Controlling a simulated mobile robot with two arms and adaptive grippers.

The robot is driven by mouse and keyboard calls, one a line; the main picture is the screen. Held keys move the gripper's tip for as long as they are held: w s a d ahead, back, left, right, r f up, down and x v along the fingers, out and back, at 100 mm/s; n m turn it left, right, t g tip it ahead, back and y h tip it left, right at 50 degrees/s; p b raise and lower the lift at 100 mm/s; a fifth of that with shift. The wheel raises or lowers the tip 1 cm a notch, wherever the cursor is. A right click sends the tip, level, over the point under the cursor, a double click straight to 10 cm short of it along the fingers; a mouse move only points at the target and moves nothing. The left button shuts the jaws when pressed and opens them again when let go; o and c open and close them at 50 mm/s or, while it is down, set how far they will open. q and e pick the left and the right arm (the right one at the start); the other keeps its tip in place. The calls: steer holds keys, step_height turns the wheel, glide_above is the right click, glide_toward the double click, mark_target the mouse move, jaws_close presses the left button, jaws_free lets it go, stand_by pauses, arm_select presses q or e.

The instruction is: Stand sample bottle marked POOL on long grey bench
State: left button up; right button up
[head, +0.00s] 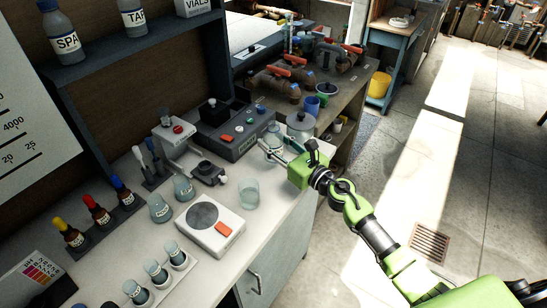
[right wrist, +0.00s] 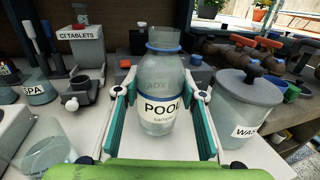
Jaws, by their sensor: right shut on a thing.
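The sample bottle marked POOL (right wrist: 162,95) is a clear bottle with a white label, upright between the green fingers of my right gripper (right wrist: 163,118). The gripper is shut on it. In the head view my right gripper (head: 278,150) reaches over the right edge of the long pale grey bench (head: 270,215), with the bottle (head: 272,140) partly hidden at its fingers. I cannot tell whether the bottle's base touches the bench top. My left gripper is not in view.
A lidded waste jar (right wrist: 247,105) stands close right of the bottle. A glass beaker (head: 249,192), a white scale (head: 210,224), flasks and a grey instrument box (head: 235,127) stand on the bench. A wooden bench with pipe valves (head: 285,78) lies beyond.

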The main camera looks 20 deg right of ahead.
mark_target(274, 150)
steer(key=shift+w+f, duration=0.2)
steer(key=shift+w, duration=0.05)
steer(key=shift+w+d+f+b, duration=0.15)
steer(key=shift+f+b, duration=0.75)
steer(key=shift+f, duration=0.9)
steer(key=shift+f, duration=0.1)
steer(key=shift+f, duration=0.1)
steer(key=o, duration=1.2)
